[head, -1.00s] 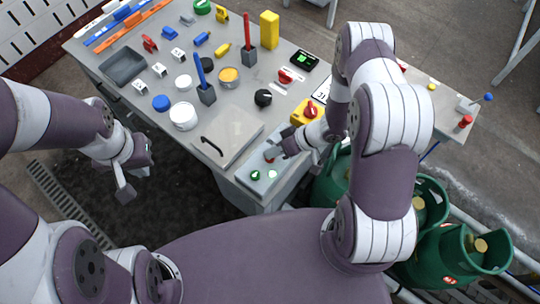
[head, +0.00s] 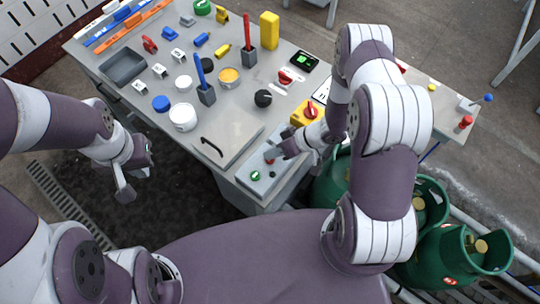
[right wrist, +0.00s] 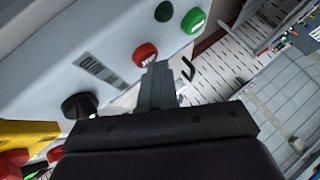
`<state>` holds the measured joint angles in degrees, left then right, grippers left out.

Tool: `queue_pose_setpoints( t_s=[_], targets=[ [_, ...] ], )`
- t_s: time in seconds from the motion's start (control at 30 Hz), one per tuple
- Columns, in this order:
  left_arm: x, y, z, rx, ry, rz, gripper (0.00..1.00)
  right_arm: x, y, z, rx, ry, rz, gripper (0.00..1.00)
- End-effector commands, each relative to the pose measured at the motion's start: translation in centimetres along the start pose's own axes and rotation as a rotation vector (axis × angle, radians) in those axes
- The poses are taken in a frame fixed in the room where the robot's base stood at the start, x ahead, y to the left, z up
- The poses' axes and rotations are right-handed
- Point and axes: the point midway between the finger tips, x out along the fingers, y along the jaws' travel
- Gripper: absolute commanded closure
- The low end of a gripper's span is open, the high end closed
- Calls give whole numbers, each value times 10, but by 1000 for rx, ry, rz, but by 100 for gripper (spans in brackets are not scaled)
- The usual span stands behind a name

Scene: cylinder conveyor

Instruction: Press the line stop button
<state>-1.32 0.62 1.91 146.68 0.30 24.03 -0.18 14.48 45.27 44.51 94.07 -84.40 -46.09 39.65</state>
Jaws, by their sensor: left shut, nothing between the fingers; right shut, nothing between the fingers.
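A grey control box (head: 283,177) sits at the table's front right corner. In the right wrist view it carries a red button (right wrist: 145,54), a green button (right wrist: 194,20), a dark green button (right wrist: 164,11) and a black knob (right wrist: 80,105). My right gripper (right wrist: 157,68) is shut and empty. Its fingertips are right beside the red button in that view; I cannot tell whether they touch it. In the head view my right gripper (head: 272,156) is over the box and partly hides the buttons. My left gripper (head: 134,183) is shut and empty, off the table's left front side.
A yellow box with a red knob (head: 308,112) stands just behind the control box. A hatch plate with a black handle (head: 212,146) lies to its left. Cups, tools and small parts cover the table behind. Green gas cylinders (head: 432,203) stand at the right.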

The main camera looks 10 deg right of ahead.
Motion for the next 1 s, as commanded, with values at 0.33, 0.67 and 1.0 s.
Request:
queue_pose_setpoints(
  t_s=[0.33, 0.67, 1.0],
  targets=[
    [-15, 0, -2, 0, 0, 0, 100, -10, -7, -7, 0, 0, 0, 100],
    [-22, 0, -3, 0, 0, 0, 100, -15, -11, -11, 0, 0, 0, 100],
    [-56, 0, -7, 0, 0, 0, 100, -40, -29, -29, 0, 0, 0, 100]
  ],
)
